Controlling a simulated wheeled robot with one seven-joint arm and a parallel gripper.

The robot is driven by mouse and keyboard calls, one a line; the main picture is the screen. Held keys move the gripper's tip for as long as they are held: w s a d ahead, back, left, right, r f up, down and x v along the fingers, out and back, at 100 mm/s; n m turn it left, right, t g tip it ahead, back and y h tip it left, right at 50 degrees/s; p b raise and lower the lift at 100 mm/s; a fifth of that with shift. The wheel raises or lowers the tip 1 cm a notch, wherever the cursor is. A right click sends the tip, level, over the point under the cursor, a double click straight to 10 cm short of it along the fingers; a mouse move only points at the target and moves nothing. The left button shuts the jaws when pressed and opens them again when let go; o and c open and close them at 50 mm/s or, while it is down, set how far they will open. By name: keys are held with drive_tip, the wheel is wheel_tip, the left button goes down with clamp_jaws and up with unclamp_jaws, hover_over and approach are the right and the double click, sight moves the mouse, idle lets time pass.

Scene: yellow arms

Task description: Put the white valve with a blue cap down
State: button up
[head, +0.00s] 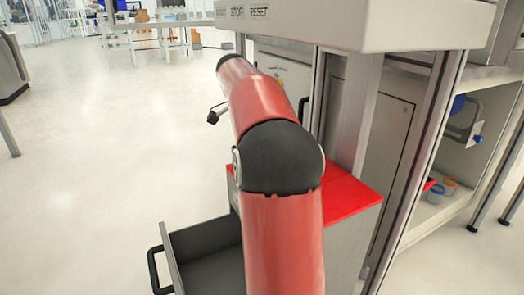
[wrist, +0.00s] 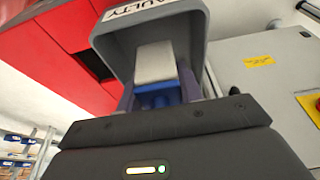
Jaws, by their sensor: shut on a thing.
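In the wrist view my gripper (wrist: 158,88) is shut on the white valve with a blue cap (wrist: 155,62). The white block-like part points away from the gripper, and the blue part sits low between the fingers. The valve is in front of the opening of a grey bin (wrist: 198,25) whose label is partly cut off and reads "AULTY". I cannot tell whether the valve touches the bin. In the head view my red arm reaches forward, and neither the valve nor the gripper fingers can be made out.
In the head view an open grey drawer (head: 190,240) juts out at lower left beside a red-topped cabinet (head: 345,196). A machine frame (head: 375,110) stands close on the right. The floor (head: 90,150) at left is clear. A grey panel (wrist: 255,85) is at right in the wrist view.

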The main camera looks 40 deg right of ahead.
drive_tip(key=shift+f, duration=0.6)
drive_tip(key=o, duration=1)
